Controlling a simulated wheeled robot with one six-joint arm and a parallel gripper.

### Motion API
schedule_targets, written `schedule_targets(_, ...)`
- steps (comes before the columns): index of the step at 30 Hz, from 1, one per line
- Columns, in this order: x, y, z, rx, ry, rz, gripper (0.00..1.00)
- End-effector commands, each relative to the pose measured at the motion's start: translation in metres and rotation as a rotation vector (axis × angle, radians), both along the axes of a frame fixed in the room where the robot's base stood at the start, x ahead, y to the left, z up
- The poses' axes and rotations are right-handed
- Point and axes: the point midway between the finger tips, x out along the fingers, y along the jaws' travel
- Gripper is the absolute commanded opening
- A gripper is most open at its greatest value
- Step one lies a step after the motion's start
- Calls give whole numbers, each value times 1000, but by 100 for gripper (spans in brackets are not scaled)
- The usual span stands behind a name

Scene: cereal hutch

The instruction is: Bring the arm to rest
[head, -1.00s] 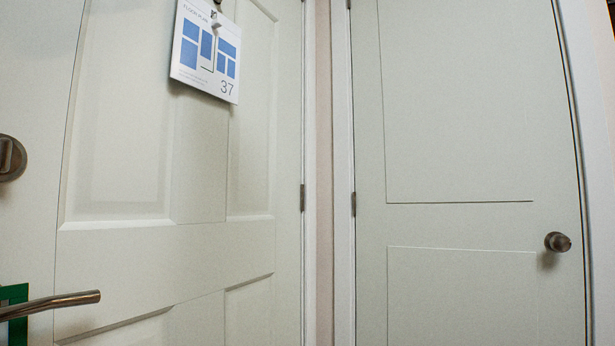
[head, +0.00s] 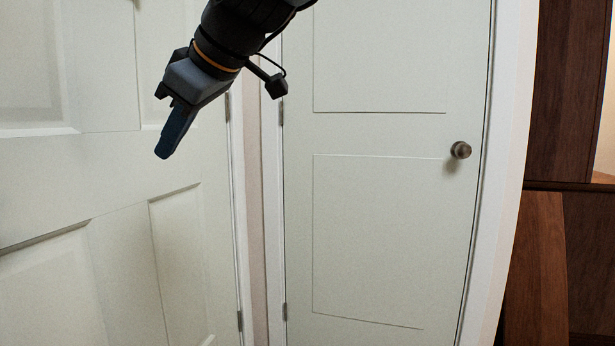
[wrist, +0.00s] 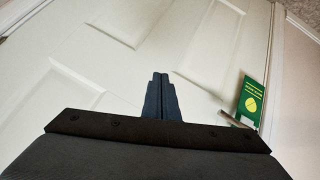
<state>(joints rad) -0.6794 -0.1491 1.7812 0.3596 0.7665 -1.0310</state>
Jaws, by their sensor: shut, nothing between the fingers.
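My gripper (head: 170,145) hangs from the top of the head view, pointing down and to the left. Its dark blue fingers are together with nothing between them. In the wrist view the closed fingers (wrist: 160,88) point toward a white panelled door (wrist: 190,60). My gripper appears in front of the left door (head: 110,180) in the head view. I cannot tell how far it is from the door's surface.
A second pale door (head: 380,220) with a round knob (head: 460,150) stands right of the corner. Dark brown wooden furniture (head: 535,270) is at the far right. A green card (wrist: 249,98) shows by a metal door handle (wrist: 235,121) in the wrist view.

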Motion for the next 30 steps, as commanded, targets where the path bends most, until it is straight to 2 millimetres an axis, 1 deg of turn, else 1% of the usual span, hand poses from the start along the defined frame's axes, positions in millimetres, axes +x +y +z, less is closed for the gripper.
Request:
schedule_targets(1, -11, -13, -34, -18, 83, -55, 0)
schedule_targets(2, -18, -20, -52, -27, 132, -92, 0)
schedule_targets(3, -27, -30, -76, -37, 195, -142, 0)
schedule_targets(5, -42, -47, -111, -58, 285, -220, 0)
schedule_targets(6, -54, -58, -134, -72, 343, -274, 0)
schedule_targets(8, -71, -76, -167, -96, 426, -355, 0)
schedule_targets(9, -84, -89, -188, -111, 477, -410, 0)
schedule_targets(12, -113, -118, -231, -150, 583, -535, 0)
schedule_targets(15, -139, -143, -265, -184, 664, -644, 0)
schedule_targets(18, -163, -166, -293, -217, 728, -742, 0)
schedule_targets(23, -200, -200, -330, -265, 810, -885, 0)
schedule_targets(24, -201, -204, -326, -266, 815, -905, 0)
schedule_targets(30, -194, -215, -299, -258, 814, -952, 0)
